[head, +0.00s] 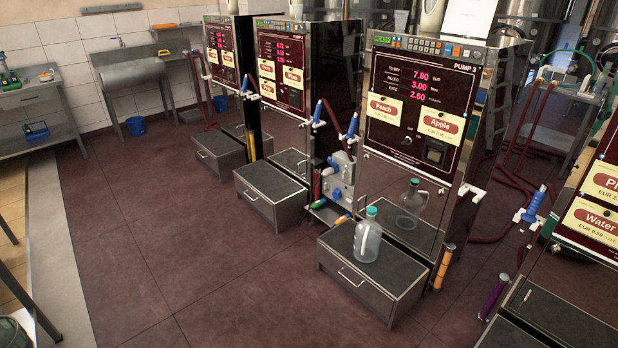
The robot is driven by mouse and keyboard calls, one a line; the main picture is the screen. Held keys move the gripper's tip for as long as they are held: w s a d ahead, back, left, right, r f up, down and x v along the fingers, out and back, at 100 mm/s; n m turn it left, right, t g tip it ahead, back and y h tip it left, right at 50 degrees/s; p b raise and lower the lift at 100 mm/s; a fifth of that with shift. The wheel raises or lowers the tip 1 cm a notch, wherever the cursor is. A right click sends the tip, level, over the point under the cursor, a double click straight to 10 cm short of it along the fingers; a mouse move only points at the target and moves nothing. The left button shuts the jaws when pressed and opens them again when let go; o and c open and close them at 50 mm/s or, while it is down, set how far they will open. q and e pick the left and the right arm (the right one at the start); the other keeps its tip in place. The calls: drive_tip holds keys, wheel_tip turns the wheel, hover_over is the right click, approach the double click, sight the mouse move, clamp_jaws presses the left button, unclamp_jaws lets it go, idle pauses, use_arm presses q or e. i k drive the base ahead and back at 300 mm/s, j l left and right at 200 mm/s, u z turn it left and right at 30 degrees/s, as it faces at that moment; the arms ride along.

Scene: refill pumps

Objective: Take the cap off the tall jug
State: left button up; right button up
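A clear jug (367,242) with a teal cap (371,211) stands upright on the dark top of a low metal drawer cabinet (340,258) in front of the pump marked PUMP 3 (420,100). The cap sits on the jug's neck. The jug's reflection shows in the pump's shiny lower panel behind it. No other jug is clearly in view, so I cannot compare heights. Neither of my grippers is in view.
Two more pumps (282,75) (222,50) stand to the left, each with a low cabinet (270,190) in front. Another pump (600,210) is at the right edge. Hoses with blue nozzles (535,205) hang between pumps. The red tiled floor (170,260) at left is clear.

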sight(368, 233)
drive_tip(key=i+j+u, duration=0.15)
drive_tip(key=i, duration=0.5)
drive_tip(key=i+j+u, duration=0.15)
drive_tip(key=i, duration=0.55)
